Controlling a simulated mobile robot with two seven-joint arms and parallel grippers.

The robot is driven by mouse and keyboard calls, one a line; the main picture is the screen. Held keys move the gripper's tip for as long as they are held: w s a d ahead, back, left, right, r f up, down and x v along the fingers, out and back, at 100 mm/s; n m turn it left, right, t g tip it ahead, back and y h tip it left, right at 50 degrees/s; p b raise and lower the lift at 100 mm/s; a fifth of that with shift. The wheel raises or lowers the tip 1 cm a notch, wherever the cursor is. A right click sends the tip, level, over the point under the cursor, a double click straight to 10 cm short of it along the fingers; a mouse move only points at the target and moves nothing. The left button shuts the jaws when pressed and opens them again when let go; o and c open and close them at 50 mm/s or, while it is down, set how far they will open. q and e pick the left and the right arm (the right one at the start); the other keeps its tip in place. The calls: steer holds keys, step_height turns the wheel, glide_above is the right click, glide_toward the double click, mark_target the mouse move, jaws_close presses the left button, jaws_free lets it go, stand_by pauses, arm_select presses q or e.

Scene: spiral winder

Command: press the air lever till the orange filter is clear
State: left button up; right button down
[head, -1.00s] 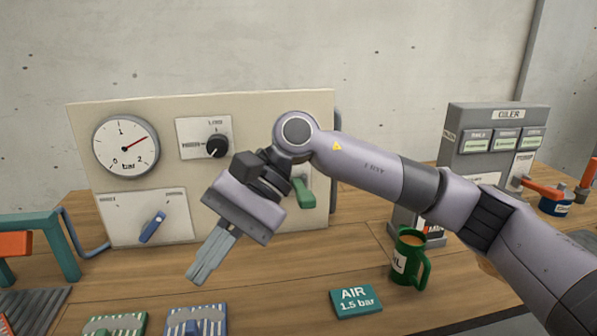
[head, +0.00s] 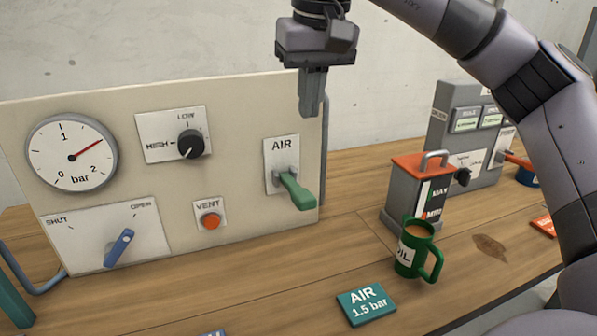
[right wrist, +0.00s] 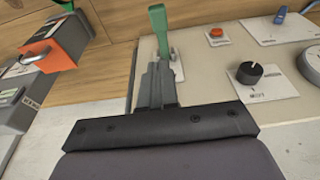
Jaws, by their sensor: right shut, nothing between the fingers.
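The air lever (head: 297,191) has a green handle and juts out from the plate marked AIR on the cream panel. It also shows in the right wrist view (right wrist: 159,28). My right gripper (head: 312,112) is shut and empty, pointing down, above the lever near the panel's top edge, apart from the lever. Its fingertips show in the right wrist view (right wrist: 160,68) in line with the green handle. A grey box with an orange lid and handle (head: 420,163), likely the orange filter, stands right of the panel; its inside is hidden. My left gripper is out of view.
The panel carries a bar gauge (head: 71,153) reading about 1.5, a black knob (head: 190,143), a blue valve handle (head: 119,246) and an orange vent button (head: 211,221).

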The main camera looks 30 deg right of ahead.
stand_by(0.3)
glide_above(302, 192)
steer(key=f, duration=1.2)
steer(key=shift+s+f, duration=0.1)
steer(key=shift+s, duration=0.25)
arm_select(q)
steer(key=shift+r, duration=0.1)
arm_select(e)
steer(key=shift+f, duration=0.75)
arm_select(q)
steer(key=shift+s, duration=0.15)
arm_select(e)
steer(key=shift+f, duration=0.1)
